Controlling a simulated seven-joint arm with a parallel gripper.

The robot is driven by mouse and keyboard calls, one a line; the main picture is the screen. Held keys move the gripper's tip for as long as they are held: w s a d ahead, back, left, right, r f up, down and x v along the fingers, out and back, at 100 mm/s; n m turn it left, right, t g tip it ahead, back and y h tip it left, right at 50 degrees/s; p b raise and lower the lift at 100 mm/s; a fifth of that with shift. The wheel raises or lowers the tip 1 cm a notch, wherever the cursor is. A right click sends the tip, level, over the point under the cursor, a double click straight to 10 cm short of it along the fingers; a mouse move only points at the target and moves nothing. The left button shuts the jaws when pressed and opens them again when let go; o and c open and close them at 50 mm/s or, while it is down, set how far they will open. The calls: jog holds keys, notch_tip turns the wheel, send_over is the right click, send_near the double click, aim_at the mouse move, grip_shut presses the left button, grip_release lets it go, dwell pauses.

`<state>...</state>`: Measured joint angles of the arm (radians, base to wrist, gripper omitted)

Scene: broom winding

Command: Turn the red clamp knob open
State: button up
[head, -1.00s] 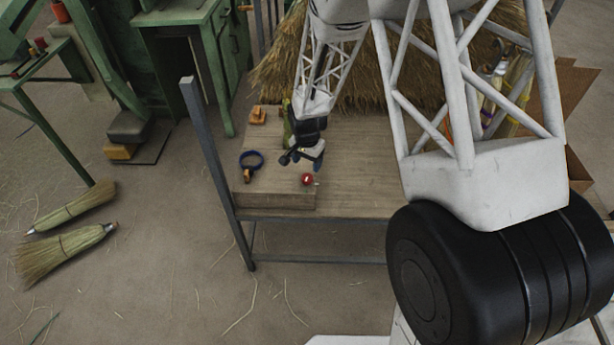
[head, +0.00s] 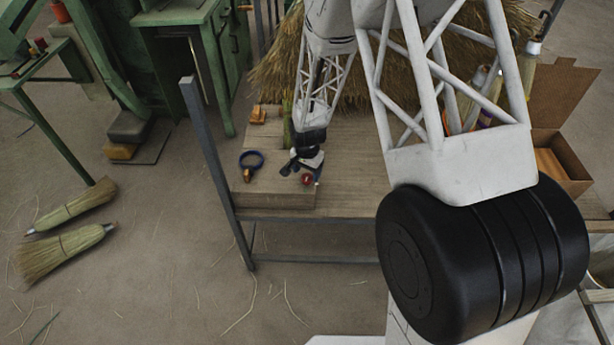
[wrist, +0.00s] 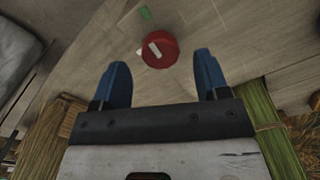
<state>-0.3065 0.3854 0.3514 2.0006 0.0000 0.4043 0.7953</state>
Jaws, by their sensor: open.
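The red clamp knob (wrist: 160,50) is round with a white bar mark on its face. It sits on the wooden bench board, and in the wrist view it lies just beyond and between the two blue fingertips. In the head view the knob (head: 306,179) shows near the board's front right corner, partly covered by my gripper. My gripper (wrist: 163,75) is open and empty, with one blue finger to each side of the knob's line. I cannot tell whether a fingertip touches the knob. My gripper also shows in the head view (head: 303,170), small and dark over the board.
A straw heap (head: 270,75) stands behind. An open cardboard box (head: 565,150) is at the right.

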aim_at(307, 179)
jog(key=shift+f, duration=1.45)
jog(key=c, duration=0.9)
